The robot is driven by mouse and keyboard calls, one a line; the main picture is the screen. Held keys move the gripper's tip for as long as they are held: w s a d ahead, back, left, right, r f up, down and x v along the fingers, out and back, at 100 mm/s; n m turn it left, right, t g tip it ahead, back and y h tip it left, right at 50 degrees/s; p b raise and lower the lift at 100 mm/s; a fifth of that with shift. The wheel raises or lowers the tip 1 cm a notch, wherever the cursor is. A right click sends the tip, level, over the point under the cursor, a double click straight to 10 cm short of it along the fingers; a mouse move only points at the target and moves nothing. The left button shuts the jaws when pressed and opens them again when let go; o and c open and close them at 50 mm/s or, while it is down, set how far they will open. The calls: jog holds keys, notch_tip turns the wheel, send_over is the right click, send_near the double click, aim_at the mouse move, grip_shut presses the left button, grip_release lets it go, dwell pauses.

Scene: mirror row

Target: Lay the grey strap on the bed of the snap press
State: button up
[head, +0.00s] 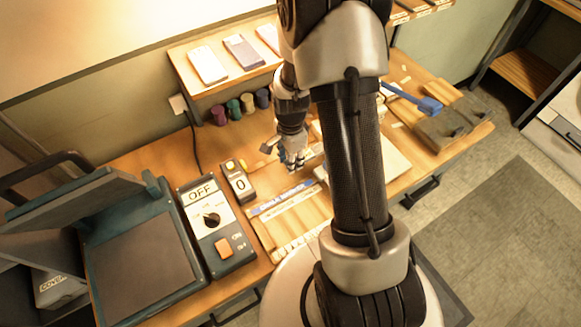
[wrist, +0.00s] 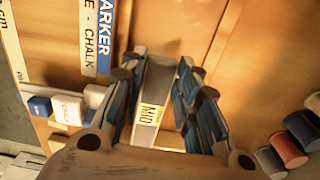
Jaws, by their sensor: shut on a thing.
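My gripper (head: 292,163) hangs over the middle of the bench. In the wrist view its fingers (wrist: 160,76) are closed about a pale grey, narrow piece (wrist: 156,77) with a yellow-white label reading MID. It looks like the grey strap, but its full shape is hidden by the fingers. In the head view the gripper covers it. A grey block with a blue lever (head: 425,104) stands at the right end of the bench and looks like the snap press. Its bed is hard to make out.
At left are an open plate press (head: 140,258) and a control box (head: 215,225) reading OFF. A small counter (head: 238,182) shows 0. Coloured spools (head: 233,108) line the back, below a shelf (head: 190,88) holding flat pieces. A labelled marker-and-chalk strip (head: 283,200) lies near the gripper.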

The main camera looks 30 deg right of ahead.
jog(key=shift+f+b, duration=0.6)
jog(key=shift+f, duration=1.4)
jog(key=shift+f, duration=0.2)
jog(key=o, duration=1.1)
jog(key=shift+r, duration=0.1)
